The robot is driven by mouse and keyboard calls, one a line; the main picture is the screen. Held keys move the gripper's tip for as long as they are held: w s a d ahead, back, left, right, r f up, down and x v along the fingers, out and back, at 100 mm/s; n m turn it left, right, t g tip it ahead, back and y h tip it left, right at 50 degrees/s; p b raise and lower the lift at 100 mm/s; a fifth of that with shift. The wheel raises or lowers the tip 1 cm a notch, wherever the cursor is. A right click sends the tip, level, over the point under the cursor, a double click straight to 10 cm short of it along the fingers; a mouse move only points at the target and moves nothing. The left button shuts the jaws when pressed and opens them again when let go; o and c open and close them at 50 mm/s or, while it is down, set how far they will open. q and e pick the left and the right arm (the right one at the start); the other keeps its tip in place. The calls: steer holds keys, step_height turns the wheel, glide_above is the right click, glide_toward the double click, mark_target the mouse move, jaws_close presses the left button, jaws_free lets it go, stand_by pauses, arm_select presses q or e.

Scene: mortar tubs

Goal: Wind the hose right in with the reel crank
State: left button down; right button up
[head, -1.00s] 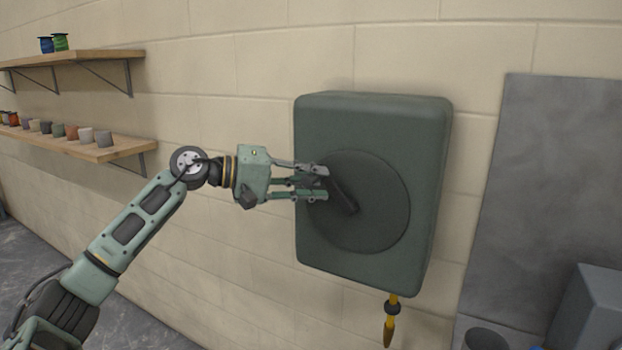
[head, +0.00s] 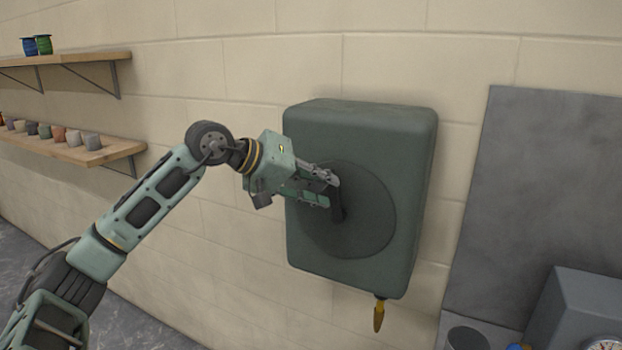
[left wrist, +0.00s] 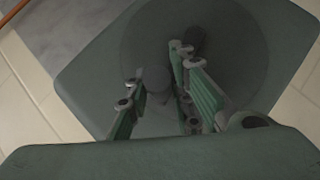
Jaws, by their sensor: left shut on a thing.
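The hose reel (head: 410,150) is a dark green box on the wall, with a round dark disc on its front. The crank (head: 338,208) is a dark arm on that disc. My left gripper (head: 331,190) is shut on the crank's handle end, which its fingers mostly hide. The crank arm points up and slightly left from the hub. In the left wrist view the fingers (left wrist: 165,95) reach over the disc, and the dark handle (left wrist: 196,42) shows past them. The hose's yellow nozzle (head: 379,316) hangs just under the box's bottom edge. My right gripper is not in view.
Two wooden shelves (head: 75,57) with spools and small pots are on the wall at left. A grey panel (head: 540,190) stands at right, with a grey box holding a dial (head: 585,315) and a dark tub (head: 470,338) below it. The wall around the reel is clear.

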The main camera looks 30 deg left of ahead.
arm_select(q)
steer(key=d, duration=0.2)
steer(key=shift+d+r+b, duration=0.2)
steer(key=shift+d+b, duration=0.1)
steer(key=shift+s+f, duration=0.1)
steer(key=shift+f, duration=0.05)
steer(key=c, duration=1.8)
jaws_free()
steer(key=shift+o, duration=1.2)
steer(key=shift+d, duration=0.15)
steer(key=v, duration=1.2)
steer(key=shift+a, duration=0.2)
